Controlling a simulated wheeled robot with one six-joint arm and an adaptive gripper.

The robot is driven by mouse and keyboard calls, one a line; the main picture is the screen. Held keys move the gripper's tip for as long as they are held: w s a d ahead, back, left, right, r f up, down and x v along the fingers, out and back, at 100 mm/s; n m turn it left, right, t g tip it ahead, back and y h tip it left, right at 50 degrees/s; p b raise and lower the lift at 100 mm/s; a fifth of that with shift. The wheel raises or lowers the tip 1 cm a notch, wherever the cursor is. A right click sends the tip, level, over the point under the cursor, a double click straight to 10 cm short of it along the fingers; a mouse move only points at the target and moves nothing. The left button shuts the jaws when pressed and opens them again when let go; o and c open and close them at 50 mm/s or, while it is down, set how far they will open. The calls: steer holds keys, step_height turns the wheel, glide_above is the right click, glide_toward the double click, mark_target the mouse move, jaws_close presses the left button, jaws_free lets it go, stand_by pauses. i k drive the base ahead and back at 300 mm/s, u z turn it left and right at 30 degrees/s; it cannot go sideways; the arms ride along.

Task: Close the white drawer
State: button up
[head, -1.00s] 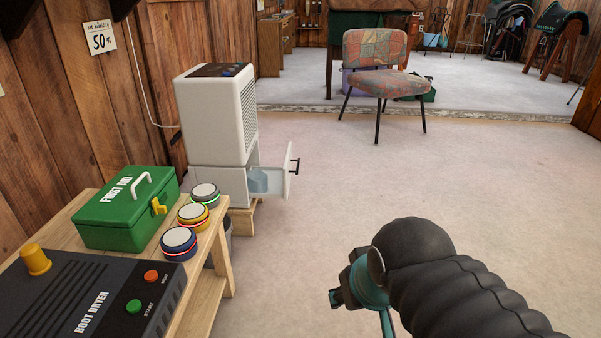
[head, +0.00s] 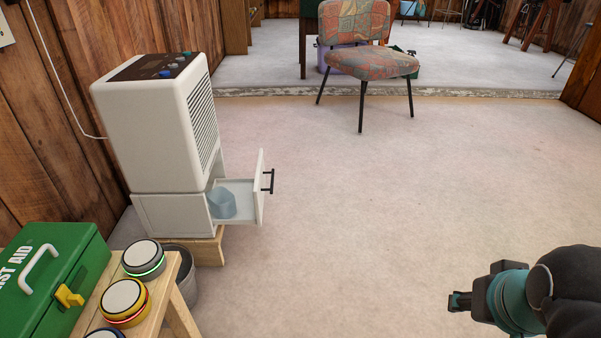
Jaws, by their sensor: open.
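The white drawer (head: 260,190) sticks out to the right from the base of a white dehumidifier (head: 155,135). It is pulled open, with a black handle (head: 268,181) on its front. A light blue object (head: 221,203) sits inside the drawer. My gripper (head: 456,302) is at the lower right, well apart from the drawer, with floor between them. It appears small and from the side, with open jaws and nothing visible between them.
A patterned chair (head: 372,62) stands at the back. The floor between is clear.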

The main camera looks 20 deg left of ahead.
mark_target(249, 193)
steer(key=i, duration=0.65)
steer(key=u, duration=0.85)
steer(key=i, duration=0.65)
steer(key=u, duration=0.7)
steer(key=k, duration=0.5)
steer(key=u, duration=0.7)
steer(key=i, duration=0.6)
steer(key=z, duration=1.55)
